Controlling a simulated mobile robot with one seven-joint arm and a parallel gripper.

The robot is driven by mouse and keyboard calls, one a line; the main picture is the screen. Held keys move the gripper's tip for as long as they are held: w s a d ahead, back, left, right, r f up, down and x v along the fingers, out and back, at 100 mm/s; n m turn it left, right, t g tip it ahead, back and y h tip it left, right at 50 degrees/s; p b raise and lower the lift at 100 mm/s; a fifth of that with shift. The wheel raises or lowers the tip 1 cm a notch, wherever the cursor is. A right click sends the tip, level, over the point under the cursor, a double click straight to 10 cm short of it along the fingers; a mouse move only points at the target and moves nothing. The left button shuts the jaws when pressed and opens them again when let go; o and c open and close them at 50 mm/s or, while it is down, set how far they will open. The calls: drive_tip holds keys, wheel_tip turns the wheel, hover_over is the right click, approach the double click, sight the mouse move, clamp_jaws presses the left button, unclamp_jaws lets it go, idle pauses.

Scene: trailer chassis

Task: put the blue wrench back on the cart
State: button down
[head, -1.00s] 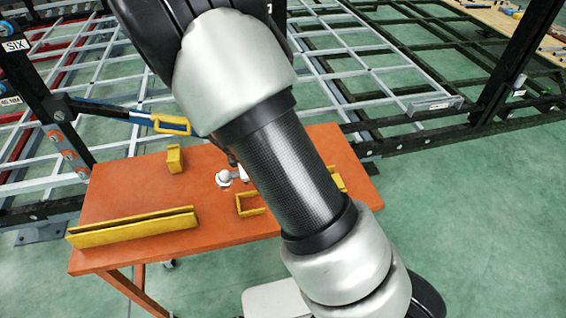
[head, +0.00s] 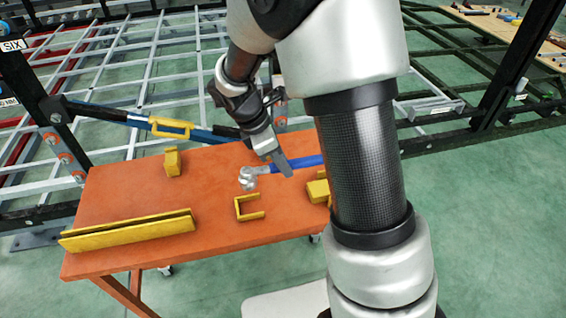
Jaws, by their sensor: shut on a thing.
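The blue wrench (head: 305,162) has a blue handle and a silver head at its left end. It is over the middle of the orange cart top (head: 150,195), lying roughly level. I cannot tell whether it touches the surface. My gripper (head: 279,162) comes down from the upper left and is shut on the wrench's handle near the silver head. My arm hides the handle's right end and the cart's right part.
On the cart are a long yellow channel (head: 125,230), a small yellow block (head: 172,161), a yellow U-shaped bracket (head: 248,207) and another yellow piece (head: 318,188). The chassis frame (head: 100,75) stands behind. The cart's left middle is clear.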

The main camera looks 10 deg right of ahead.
drive_tip(key=shift+r, duration=0.15)
drive_tip(key=shift+f+b, duration=3.05)
drive_tip(key=shift+f, duration=2.2)
drive_tip(key=shift+p, duration=0.35)
drive_tip(key=c, duration=1)
unclamp_jaws()
drive_tip(key=shift+r+p, duration=3.45)
drive_tip(key=shift+r, duration=0.55)
